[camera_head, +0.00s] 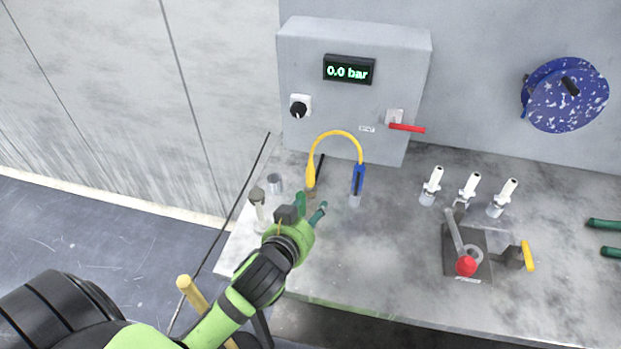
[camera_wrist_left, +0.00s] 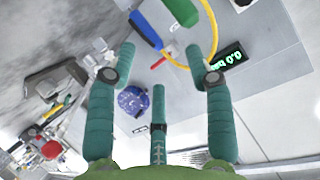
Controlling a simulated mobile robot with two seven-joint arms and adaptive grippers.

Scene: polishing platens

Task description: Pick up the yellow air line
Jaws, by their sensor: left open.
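The yellow air line (camera_head: 337,133) arches above the bench in front of the grey panel box, with a yellow sleeve at its left end and a blue fitting (camera_head: 357,180) at its right end. In the left wrist view the yellow air line (camera_wrist_left: 181,62) curves just beyond the fingers, and the blue fitting (camera_wrist_left: 145,30) shows beside it. My left gripper (camera_head: 311,203) is open, with green fingers, just in front of the line's left end. In the wrist view nothing is between the fingertips (camera_wrist_left: 160,55) of the left gripper.
The grey panel box (camera_head: 290,60) reads 0.0 bar and carries a red lever (camera_head: 407,128). White-topped fittings (camera_head: 432,187) and a clamp with a red knob (camera_head: 466,266) stand to the right. A blue speckled disc (camera_head: 560,105) hangs on the wall. The bench front centre is clear.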

